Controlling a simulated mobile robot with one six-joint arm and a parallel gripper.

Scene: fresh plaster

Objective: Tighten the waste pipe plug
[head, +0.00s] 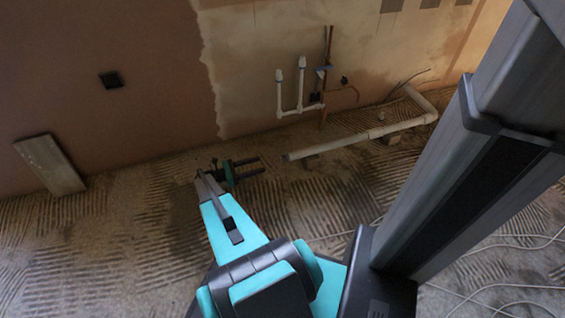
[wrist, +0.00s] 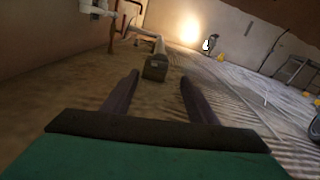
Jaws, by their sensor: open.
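The pale waste pipe (head: 345,143) lies low along the wall, with its near end to the right of my gripper. It also shows beyond my fingers in the wrist view (wrist: 160,46). I cannot make out a separate plug on its end; the detail is too small. My gripper (head: 262,164) is open, with nothing seen between its fingers. In the head view it is a short way left of the pipe's end, apart from it. In the wrist view, my two fingers (wrist: 160,77) point toward the pipe and its block.
Two white-topped upright pipes (head: 301,85) and copper pipes (head: 327,75) stand against the wall. A board (head: 50,165) leans at left. Cables (head: 500,238) lie on the ridged floor at right.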

